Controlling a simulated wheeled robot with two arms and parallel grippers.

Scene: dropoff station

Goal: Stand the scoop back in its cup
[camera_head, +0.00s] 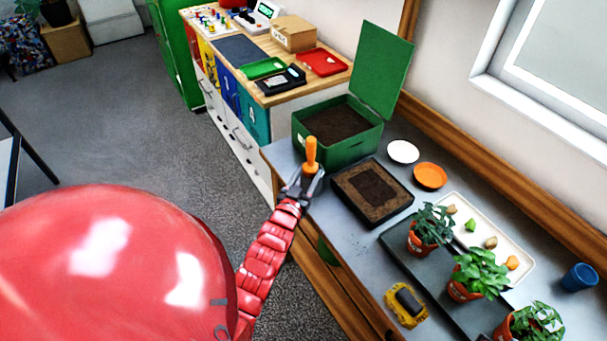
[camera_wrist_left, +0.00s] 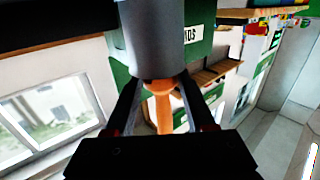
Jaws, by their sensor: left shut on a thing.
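My left gripper (camera_head: 303,188) is shut on the scoop (camera_head: 311,152). The scoop's orange handle points up above the fingers in the head view, near the left edge of the grey bench. In the left wrist view the orange handle (camera_wrist_left: 163,108) shows between the fingers, with a grey rounded part (camera_wrist_left: 155,42) beyond them. A small blue cup (camera_head: 579,278) stands at the far right of the bench, well away from the gripper. Nothing is seen sticking out of it. My right gripper is not in view.
A green bin of soil (camera_head: 312,152) with its lid raised stands behind the gripper. A black soil tray (camera_head: 340,188) lies just right of it. Potted plants (camera_head: 430,228), a cream tray (camera_head: 478,215) and a yellow object (camera_head: 407,312) occupy the bench between gripper and cup.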

